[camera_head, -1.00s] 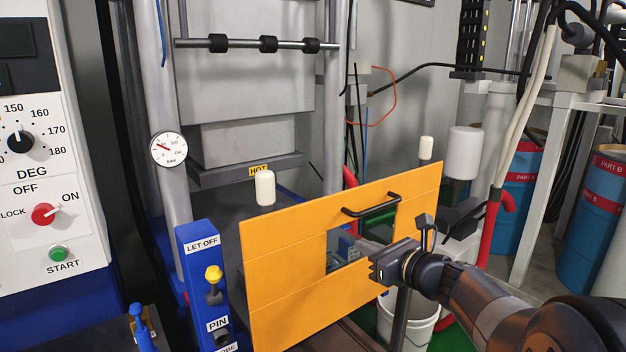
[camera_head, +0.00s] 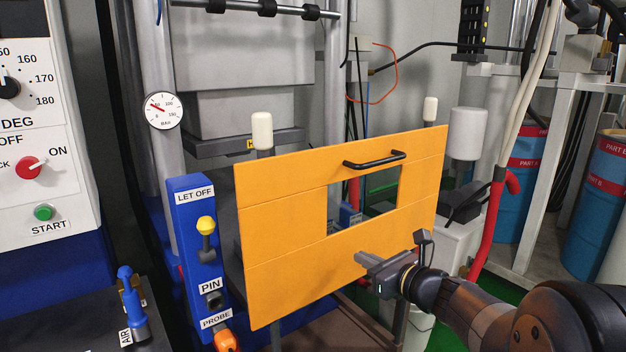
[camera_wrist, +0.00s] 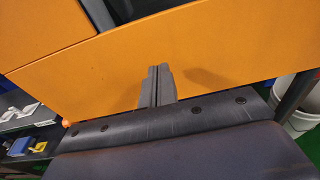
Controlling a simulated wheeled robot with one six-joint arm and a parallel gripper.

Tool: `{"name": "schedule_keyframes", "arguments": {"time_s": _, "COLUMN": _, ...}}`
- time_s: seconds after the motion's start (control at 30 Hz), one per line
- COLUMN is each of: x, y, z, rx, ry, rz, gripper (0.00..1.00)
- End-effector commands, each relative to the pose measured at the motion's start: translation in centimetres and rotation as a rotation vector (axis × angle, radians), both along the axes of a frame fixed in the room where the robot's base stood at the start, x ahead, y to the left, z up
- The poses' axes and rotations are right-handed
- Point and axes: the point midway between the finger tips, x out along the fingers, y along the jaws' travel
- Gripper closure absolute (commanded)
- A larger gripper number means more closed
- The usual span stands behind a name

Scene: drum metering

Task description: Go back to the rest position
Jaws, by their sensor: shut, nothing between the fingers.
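My gripper (camera_head: 364,262) is in front of the lower right part of the orange guard panel (camera_head: 285,275) in the head view. Its fingers are together and hold nothing. In the wrist view the closed fingers (camera_wrist: 158,72) point toward the orange panel (camera_wrist: 110,70); whether they touch it I cannot tell. The panel has a rectangular window and a black handle (camera_head: 375,161) above it. My gripper is below the handle, apart from it.
The blue post (camera_head: 186,218) with LET OFF, PIN and PROBE labels stands left of the panel. The control box (camera_head: 45,145) is at far left. A pressure gauge (camera_head: 164,111) is on the column. Blue drums (camera_head: 597,200) and a white bucket (camera_wrist: 303,113) are to the right.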

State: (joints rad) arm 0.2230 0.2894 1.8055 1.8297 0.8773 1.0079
Motion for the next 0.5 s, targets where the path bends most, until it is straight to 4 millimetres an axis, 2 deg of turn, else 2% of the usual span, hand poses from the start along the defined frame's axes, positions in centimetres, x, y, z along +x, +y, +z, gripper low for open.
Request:
{"name": "schedule_keyframes", "arguments": {"time_s": 0.03, "x": 0.0, "y": 0.0, "z": -1.2, "rx": 0.001, "ry": 0.001, "rz": 0.000, "gripper": 1.00}}
{"name": "schedule_keyframes", "arguments": {"time_s": 0.5, "x": 0.0, "y": 0.0, "z": -7.3, "rx": 0.001, "ry": 0.001, "rz": 0.000, "gripper": 1.00}}
